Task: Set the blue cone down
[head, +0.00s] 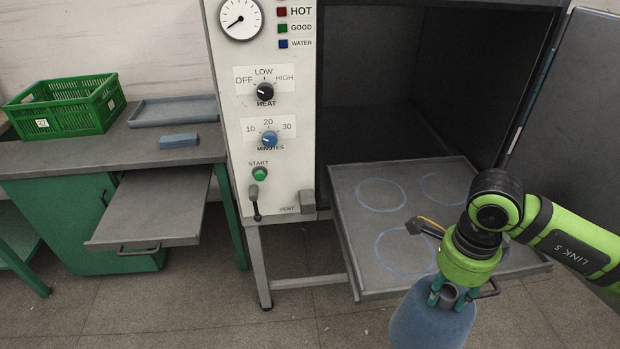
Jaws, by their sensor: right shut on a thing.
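The blue cone (430,322) hangs in my right gripper (450,294) at the lower right of the head view. The gripper's teal fingers are shut on the cone's narrow top, and its lower part runs out of the picture. The cone is in front of the pulled-out grey tray (350,213) of the cabinet, near the tray's front edge. Blue rings are drawn on the tray; two at the back (381,195) show bare, and one at the front (405,251) is partly covered by my gripper. My left gripper is not in view.
The dark cabinet (400,70) stands open, its door (575,110) swung out right. Its control panel (262,130) is to the left. A bench with a pulled-out shelf (150,210) carries a green crate (65,105), a grey-blue tray (175,111) and a blue block (179,140).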

